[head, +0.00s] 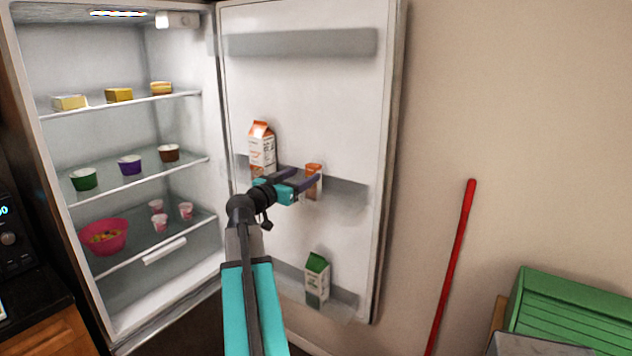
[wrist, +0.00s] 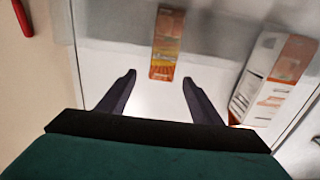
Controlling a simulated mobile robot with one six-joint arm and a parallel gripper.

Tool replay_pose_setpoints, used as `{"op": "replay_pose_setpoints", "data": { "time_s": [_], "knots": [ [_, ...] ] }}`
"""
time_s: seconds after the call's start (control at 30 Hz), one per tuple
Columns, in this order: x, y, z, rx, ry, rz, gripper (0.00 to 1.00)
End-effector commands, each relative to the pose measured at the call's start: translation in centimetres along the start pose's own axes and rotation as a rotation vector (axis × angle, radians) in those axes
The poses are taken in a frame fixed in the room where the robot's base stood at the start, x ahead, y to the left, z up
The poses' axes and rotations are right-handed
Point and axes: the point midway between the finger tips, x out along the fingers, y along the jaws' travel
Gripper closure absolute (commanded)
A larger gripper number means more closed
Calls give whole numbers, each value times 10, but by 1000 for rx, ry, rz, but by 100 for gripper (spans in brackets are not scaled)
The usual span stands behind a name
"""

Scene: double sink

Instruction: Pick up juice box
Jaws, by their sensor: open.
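A small orange-and-white juice box (head: 313,182) stands upright in the middle door shelf of the open fridge. In the wrist view the juice box (wrist: 167,45) shows just beyond the fingertips, roughly midway between them. My gripper (head: 304,180) is open in front of the door shelf, with its fingers pointing toward the box. In the wrist view the two dark fingers (wrist: 158,80) are spread apart with nothing held between them. In the head view a finger covers part of the box.
A taller orange-topped carton (head: 262,148) stands left of the juice box on the same shelf; it shows at right in the wrist view (wrist: 275,80). A green-topped carton (head: 317,280) stands in the lower door shelf. A red pole (head: 455,260) leans against the wall.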

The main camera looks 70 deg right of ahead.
Motion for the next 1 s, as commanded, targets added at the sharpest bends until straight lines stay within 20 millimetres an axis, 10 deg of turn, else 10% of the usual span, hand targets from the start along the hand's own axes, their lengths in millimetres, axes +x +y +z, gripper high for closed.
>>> {"op": "replay_pose_setpoints", "data": {
  "time_s": [1.0],
  "knots": [
    [52,0,1,0,0,1,41]
  ]
}}
